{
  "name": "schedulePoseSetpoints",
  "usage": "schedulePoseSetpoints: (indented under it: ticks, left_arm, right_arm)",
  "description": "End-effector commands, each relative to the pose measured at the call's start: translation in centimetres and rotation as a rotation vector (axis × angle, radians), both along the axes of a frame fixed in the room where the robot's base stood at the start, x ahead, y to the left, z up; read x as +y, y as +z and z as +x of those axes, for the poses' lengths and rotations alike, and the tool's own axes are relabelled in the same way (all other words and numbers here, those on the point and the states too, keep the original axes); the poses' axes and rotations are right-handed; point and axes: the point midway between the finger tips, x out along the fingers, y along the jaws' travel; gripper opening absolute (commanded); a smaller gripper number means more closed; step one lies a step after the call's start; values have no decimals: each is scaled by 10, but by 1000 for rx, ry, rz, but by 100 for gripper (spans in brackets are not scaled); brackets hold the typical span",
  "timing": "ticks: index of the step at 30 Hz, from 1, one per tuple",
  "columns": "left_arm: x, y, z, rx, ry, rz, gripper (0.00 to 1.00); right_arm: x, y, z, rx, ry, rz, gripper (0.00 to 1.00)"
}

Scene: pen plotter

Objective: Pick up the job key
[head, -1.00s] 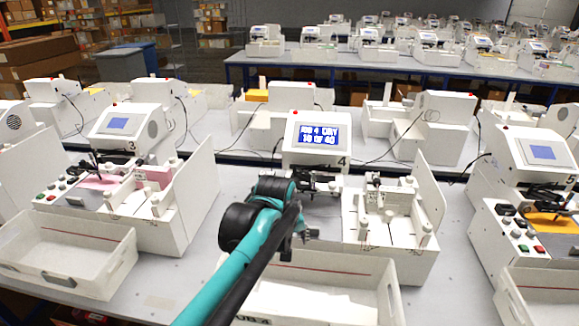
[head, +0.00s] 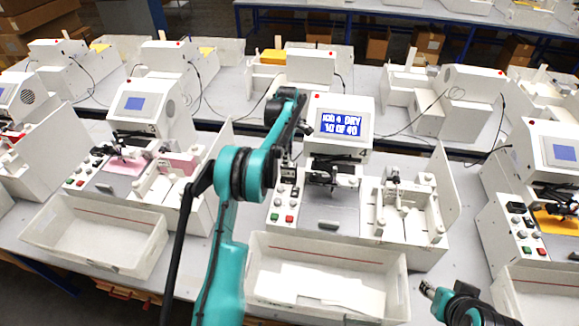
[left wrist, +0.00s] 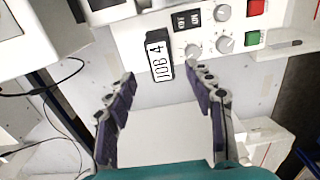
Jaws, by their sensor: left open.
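The job key is a small black block with a white "JOB 4" label (left wrist: 159,60). In the left wrist view it sits at the edge of the white control panel, beside the switches and knobs. My left gripper (left wrist: 160,76) is open and empty, with one finger on each side of the key's lower end in that view; I cannot tell whether it touches the key.
Station 4's control panel (head: 284,203) has black switches, knobs, and red and green buttons. A white tray (head: 330,250) with white sheets stands in front. A plotter pen carriage (head: 325,170) is right of the panel. White side walls (head: 445,190) and neighbouring stations stand close.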

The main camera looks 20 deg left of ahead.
Motion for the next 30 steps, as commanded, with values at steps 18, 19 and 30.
schedulePoseSetpoints:
  ticks: [18,19,30]
  left_arm:
    - [-3,-65,0,-1,-4,0,53]
    - [-3,-64,0,-1,-4,0,53]
    - [-3,-64,0,-1,-4,0,2]
  right_arm:
    - [0,2,0,0,0,0,40]
    - [0,2,0,0,0,0,40]
    - [0,2,0,0,0,0,40]
